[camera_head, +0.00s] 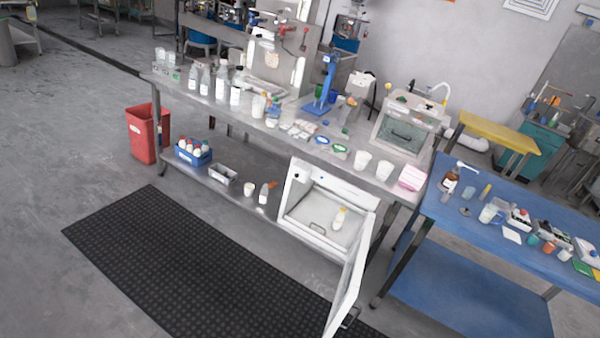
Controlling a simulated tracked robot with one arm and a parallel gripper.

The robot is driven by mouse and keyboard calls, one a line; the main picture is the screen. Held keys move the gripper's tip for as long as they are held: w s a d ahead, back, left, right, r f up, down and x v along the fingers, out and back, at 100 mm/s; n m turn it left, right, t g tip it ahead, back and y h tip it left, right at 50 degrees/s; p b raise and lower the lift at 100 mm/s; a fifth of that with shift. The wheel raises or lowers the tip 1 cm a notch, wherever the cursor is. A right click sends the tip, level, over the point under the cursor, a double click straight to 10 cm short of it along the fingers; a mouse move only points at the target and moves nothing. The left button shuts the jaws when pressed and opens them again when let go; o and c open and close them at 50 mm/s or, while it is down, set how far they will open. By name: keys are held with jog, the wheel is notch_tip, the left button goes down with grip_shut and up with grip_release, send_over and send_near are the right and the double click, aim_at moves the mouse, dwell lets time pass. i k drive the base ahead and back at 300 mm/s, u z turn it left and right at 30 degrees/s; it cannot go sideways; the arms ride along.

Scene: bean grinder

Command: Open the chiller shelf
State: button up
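A white box-shaped chiller (297,185) sits on the lower level of the steel bench, near its right end. Its door (350,280) stands wide open, swung out toward the lower right, with a dark handle (350,318) near its bottom corner. Inside is a pale shelf (312,210) with a small grey handle (318,228) at its front edge. I cannot tell how far the shelf is pulled out. My gripper is not in view.
The steel bench (215,108) carries bottles, cups and a blue stand (322,92). A red bin (146,132) and blue bottle crate (192,154) are left of the chiller. A blue table (455,233) stands right. A black mat (190,260) covers clear floor in front.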

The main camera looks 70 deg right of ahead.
aim_at(316, 212)
jog(key=i, duration=1.75)
jog(key=z, duration=2.65)
jog(key=i, duration=1.05)
